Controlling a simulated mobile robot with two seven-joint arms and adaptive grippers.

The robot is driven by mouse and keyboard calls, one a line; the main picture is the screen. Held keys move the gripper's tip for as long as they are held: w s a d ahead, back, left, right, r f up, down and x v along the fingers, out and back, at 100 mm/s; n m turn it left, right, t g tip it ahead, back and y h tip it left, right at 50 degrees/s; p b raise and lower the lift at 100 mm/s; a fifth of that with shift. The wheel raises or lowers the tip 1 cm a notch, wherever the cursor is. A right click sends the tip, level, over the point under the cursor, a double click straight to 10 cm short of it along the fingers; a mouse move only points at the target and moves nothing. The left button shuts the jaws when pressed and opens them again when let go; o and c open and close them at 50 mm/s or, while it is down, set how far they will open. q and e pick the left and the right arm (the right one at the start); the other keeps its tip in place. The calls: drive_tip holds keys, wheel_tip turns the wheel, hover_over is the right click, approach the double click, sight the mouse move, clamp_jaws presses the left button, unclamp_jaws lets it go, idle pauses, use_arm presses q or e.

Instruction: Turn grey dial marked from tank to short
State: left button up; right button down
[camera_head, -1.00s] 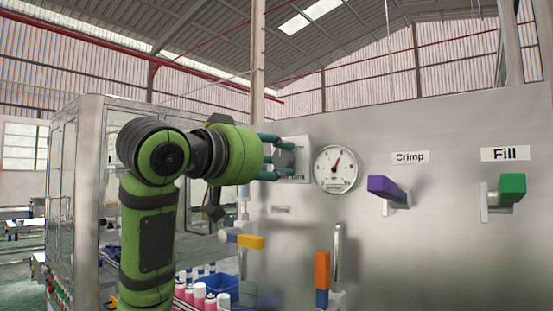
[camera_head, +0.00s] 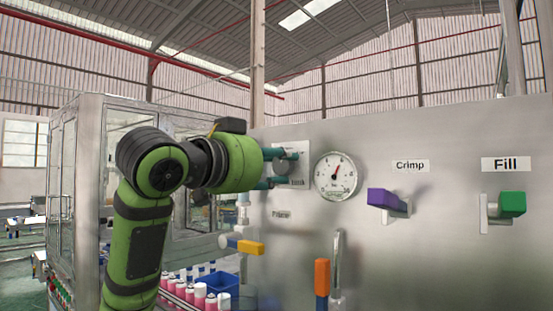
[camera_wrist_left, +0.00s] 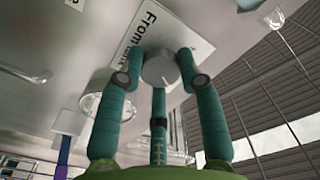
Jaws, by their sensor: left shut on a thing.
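The grey dial (camera_head: 282,167) sits on the steel panel, on a white label plate (camera_head: 303,160) left of the gauge. My left gripper (camera_head: 287,169) reaches it from the left and is shut on it. In the left wrist view the round grey dial (camera_wrist_left: 160,68) lies between the green fingertips (camera_wrist_left: 160,85), which surround it. The label plate (camera_wrist_left: 145,28) behind it shows the word "From" and is partly covered. Which mark the dial points to cannot be told. My right gripper is not in view.
A pressure gauge (camera_head: 335,177) is close right of the dial. Purple (camera_head: 387,200) and green (camera_head: 512,204) handles stick out under "Crimp" and "Fill" labels. A yellow handle (camera_head: 246,247) and an orange handle (camera_head: 322,275) are below. Pink and white cans (camera_head: 199,297) stand lower left.

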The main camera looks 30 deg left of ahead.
use_arm(q)
drive_tip(key=shift+w+f+m+p, duration=0.15)
drive_tip(key=shift+m+p, duration=0.2)
drive_tip(key=shift+m, duration=0.45)
drive_tip(key=shift+s+f+m+p, duration=0.15)
drive_tip(key=shift+m+p, duration=0.15)
drive_tip(key=shift+m, duration=0.5)
drive_tip(key=shift+w, duration=0.1)
drive_tip(key=o, duration=1.1)
drive_tip(key=shift+o, duration=0.2)
drive_tip(key=shift+a+r, duration=0.1)
drive_tip(key=shift+s+r, duration=0.1)
drive_tip(key=shift+s, duration=0.35)
drive_tip(key=s, duration=1.1)
drive_tip(key=shift+a, duration=0.45)
